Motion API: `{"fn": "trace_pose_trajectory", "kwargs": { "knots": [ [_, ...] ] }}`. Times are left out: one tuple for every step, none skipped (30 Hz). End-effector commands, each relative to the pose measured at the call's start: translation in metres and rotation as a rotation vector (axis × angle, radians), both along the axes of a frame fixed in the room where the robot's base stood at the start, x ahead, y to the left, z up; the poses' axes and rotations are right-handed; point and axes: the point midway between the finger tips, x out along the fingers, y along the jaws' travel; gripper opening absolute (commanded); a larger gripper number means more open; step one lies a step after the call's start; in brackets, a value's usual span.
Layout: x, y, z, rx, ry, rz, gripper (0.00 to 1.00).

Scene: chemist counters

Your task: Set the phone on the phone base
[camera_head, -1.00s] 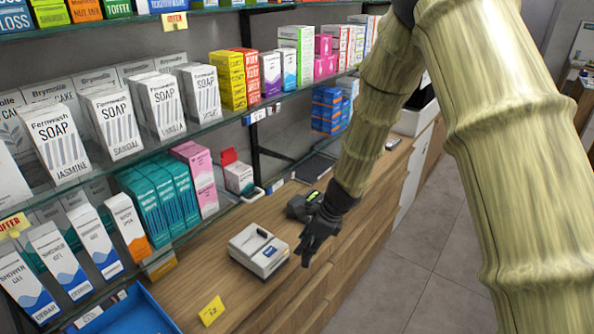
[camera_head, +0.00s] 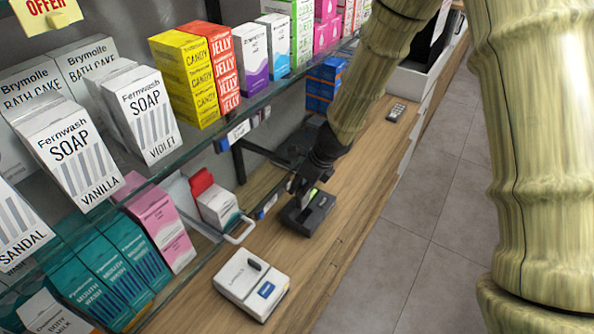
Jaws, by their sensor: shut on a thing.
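My gripper (camera_head: 300,186) is dark and points down at the counter, just behind a low dark device. It is shut on what seems to be the phone, a small dark thing with a green patch (camera_head: 313,193); its outline merges with the fingers. The low dark device, seemingly the phone base (camera_head: 318,219), sits on the wooden counter right below and in front of the fingers. I cannot tell whether the phone touches the base or is held just above it.
A white device with a blue label (camera_head: 252,284) stands nearer on the counter (camera_head: 345,190). A small grey keypad (camera_head: 396,112) lies farther back. The glass shelf (camera_head: 200,150) with soap and candy boxes overhangs the left. The counter's right side is mostly clear.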

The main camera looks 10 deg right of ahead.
Motion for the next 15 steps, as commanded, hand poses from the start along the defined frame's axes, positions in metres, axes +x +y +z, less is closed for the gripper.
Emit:
{"fn": "trace_pose_trajectory", "kwargs": {
  "knots": [
    [-0.003, 0.002, 0.002, 0.002, -0.003, 0.002, 0.16],
    [-0.005, 0.003, 0.003, 0.003, -0.005, 0.004, 0.16],
    [-0.007, 0.003, 0.004, 0.003, -0.006, 0.005, 0.16],
    [-0.009, 0.004, 0.004, 0.003, -0.007, 0.005, 0.16],
    [-0.011, 0.004, 0.004, 0.002, -0.008, 0.007, 0.16],
    [-0.013, 0.004, 0.004, 0.002, -0.009, 0.009, 0.16],
    [-0.014, 0.005, 0.003, 0.002, -0.009, 0.009, 0.16],
    [-0.016, 0.005, 0.002, 0.004, -0.009, 0.010, 0.16],
    [-0.017, 0.005, -0.001, 0.004, -0.009, 0.011, 0.16],
    [-0.017, 0.005, -0.003, 0.003, -0.009, 0.011, 0.16],
    [-0.017, 0.005, -0.006, 0.003, -0.008, 0.011, 0.16],
    [-0.017, 0.005, -0.010, 0.003, -0.007, 0.011, 0.16],
    [-0.017, 0.004, -0.014, 0.003, -0.006, 0.010, 0.16],
    [-0.016, 0.004, -0.018, 0.002, -0.005, 0.009, 0.16],
    [-0.014, 0.004, -0.023, 0.002, -0.004, 0.008, 0.16]
  ]
}}
